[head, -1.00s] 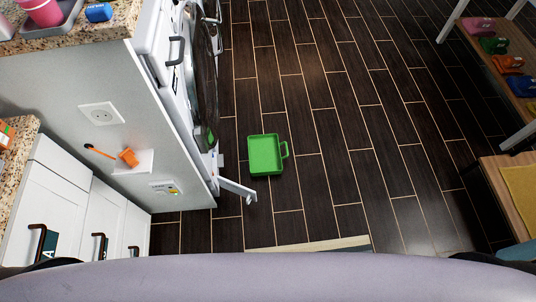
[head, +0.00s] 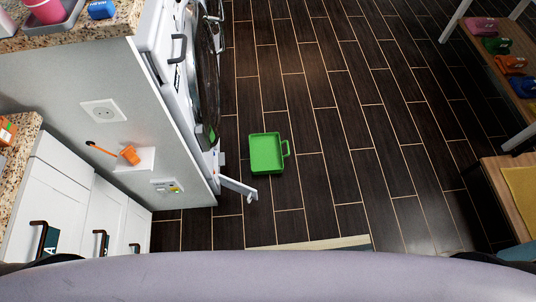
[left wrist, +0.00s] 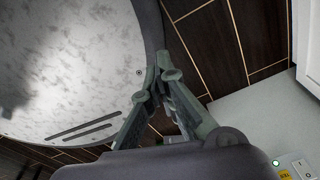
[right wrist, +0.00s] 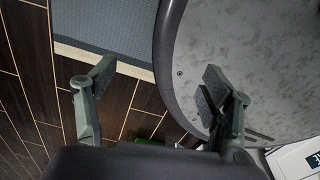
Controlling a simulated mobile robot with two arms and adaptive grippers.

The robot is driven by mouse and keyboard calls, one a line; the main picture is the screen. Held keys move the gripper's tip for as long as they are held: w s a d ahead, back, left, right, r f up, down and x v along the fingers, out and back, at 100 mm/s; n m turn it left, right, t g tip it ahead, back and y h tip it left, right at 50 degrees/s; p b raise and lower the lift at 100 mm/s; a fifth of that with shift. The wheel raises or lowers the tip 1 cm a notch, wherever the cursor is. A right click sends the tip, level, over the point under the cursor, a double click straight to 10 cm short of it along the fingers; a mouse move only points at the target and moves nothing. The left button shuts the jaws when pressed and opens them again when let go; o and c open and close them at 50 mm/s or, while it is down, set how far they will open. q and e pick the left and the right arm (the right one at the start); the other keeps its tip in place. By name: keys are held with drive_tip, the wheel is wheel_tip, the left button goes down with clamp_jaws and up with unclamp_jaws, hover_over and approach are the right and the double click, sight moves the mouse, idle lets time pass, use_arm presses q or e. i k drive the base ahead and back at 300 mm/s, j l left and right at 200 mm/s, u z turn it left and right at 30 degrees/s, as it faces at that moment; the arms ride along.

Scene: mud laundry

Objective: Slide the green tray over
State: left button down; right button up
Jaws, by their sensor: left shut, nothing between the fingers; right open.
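The green tray (head: 266,154) lies flat on the dark plank floor, in front of the white washing machine. It is shallow and rectangular, with a loop handle on its right side. A sliver of green, which looks like the tray, shows low in the right wrist view (right wrist: 150,142). My left gripper (left wrist: 151,84) is shut and empty, with my own round base behind it. My right gripper (right wrist: 160,78) is open and empty, its fingers wide apart. Neither gripper shows in the head view, and neither touches the tray.
A small white flap (head: 238,187) sticks out from the machine's foot, close to the tray's lower left. The washing machine (head: 188,70) and counter block the left. A shelf (head: 510,60) and bench (head: 510,185) stand right. A mat (head: 310,243) lies nearest me. Floor right of the tray is clear.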

sight(266, 156)
drive_tip(key=i+l+u, duration=0.1)
drive_tip(key=l, duration=0.25)
drive_tip(key=i+l+u, duration=0.15)
drive_tip(key=i+l, duration=0.15)
drive_tip(key=i+l+u, duration=0.1)
drive_tip(key=l, duration=0.3)
drive_tip(key=i+l+u, duration=0.1)
drive_tip(key=l, duration=0.3)
drive_tip(key=i+l+u, duration=0.15)
drive_tip(key=l, duration=0.25)
drive_tip(key=i, duration=0.1)
